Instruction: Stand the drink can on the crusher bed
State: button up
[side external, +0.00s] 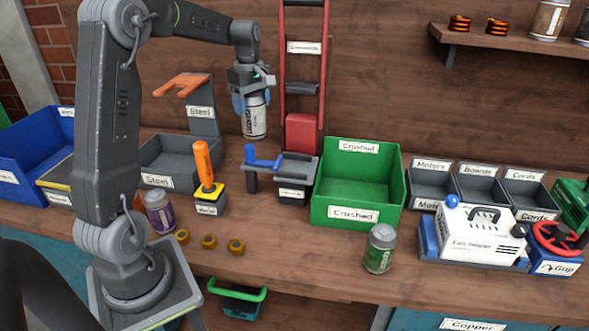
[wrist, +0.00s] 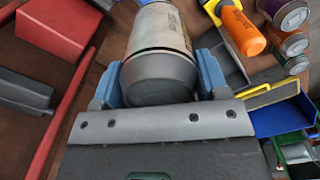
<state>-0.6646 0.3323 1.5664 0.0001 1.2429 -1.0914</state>
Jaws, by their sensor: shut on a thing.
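My gripper (side external: 252,100) is shut on a white and grey drink can (side external: 255,122), which hangs upright below it, clear of the bench. In the wrist view the can (wrist: 163,45) sits between the two blue fingers of my gripper (wrist: 158,78). The crusher has a tall red frame (side external: 323,75) with a red block (side external: 302,133) at its lower end. The grey crusher bed (side external: 298,166) is below the block, to the right of and lower than the can in the side view. The red block also shows in the wrist view (wrist: 58,28).
A blue lever (side external: 263,160) stands left of the bed, and a green Crushed bin (side external: 358,213) is on its right. A Steel bin (side external: 160,178) and an orange-handled tool (side external: 203,165) are left. A purple can (side external: 159,214) and a green can (side external: 379,250) stand near the front.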

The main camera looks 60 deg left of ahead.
jog(key=shift+s+a+r, duration=0.1)
jog(key=shift+a+r, duration=0.05)
jog(key=shift+a, duration=0.25)
jog(key=w+d+f, duration=0.7)
jog(key=w+f, duration=0.2)
jog(key=f, duration=0.1)
jog(key=shift+f, duration=0.35)
jog(key=shift+f, duration=0.1)
jog(key=o, duration=0.9)
